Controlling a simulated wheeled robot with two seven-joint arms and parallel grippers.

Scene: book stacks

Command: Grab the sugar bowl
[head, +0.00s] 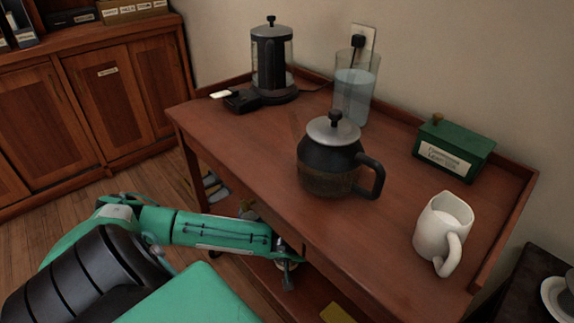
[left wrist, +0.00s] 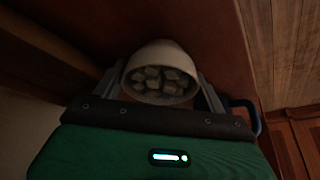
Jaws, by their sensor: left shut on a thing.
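The sugar bowl (left wrist: 157,56) is a pale round bowl with several whitish cubes inside, seen in the left wrist view. My left gripper (left wrist: 160,78) has one finger on each side of the bowl and is shut on it. In the head view my left gripper (head: 287,270) is at the front edge of the wooden table, below its top and over the lower shelf. The bowl is mostly hidden there by the gripper and the table. My right gripper is not in view.
The table top (head: 240,135) carries a dark teapot (head: 328,165), a white pitcher (head: 438,228), a green box (head: 453,150), a glass of water (head: 355,95) and a coffee press (head: 272,60). The lower shelf (head: 258,280) lies beneath. Wooden cabinets (head: 100,90) stand at the left.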

